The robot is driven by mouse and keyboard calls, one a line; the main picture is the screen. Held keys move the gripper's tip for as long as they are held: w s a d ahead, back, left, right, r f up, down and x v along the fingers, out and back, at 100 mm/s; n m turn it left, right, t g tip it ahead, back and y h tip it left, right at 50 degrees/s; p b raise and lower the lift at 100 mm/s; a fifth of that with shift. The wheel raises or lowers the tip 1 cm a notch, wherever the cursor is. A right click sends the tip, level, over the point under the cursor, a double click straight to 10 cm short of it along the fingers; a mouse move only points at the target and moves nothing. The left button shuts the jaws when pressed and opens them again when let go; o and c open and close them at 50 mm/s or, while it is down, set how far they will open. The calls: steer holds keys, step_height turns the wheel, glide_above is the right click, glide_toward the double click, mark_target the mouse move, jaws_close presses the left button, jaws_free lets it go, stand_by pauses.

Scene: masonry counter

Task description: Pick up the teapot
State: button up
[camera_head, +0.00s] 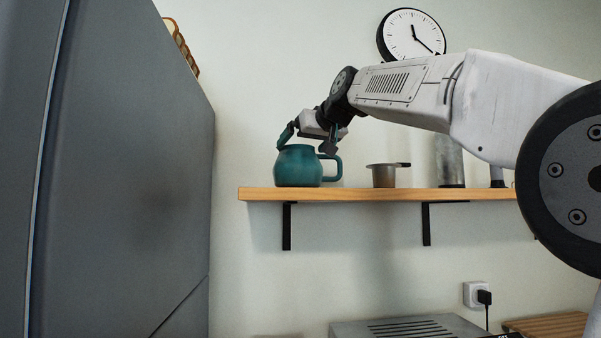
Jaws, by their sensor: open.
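The teal teapot (297,167) stands upright near the left end of a wooden wall shelf (370,195). Its handle (338,167) is on the right side. My gripper (308,142) is open at the top of the teapot, reaching in from the right. One finger shows near the teapot's upper left and another part near its upper right by the handle. I cannot tell whether the fingers touch the teapot. The teapot's rim is partly hidden behind the gripper.
A small metal pot (383,177) stands right of the teapot. A grey metal cylinder (450,163) stands farther right, partly behind my arm. A tall grey cabinet or fridge (150,180) fills the left. A clock (411,35) hangs above. A grey slotted appliance (410,328) sits below the shelf.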

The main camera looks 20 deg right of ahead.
steer(key=x, duration=0.3)
steer(key=shift+w+f, duration=0.1)
steer(key=shift+w, duration=0.05)
steer(key=c, duration=1.4)
steer(key=shift+c, duration=0.2)
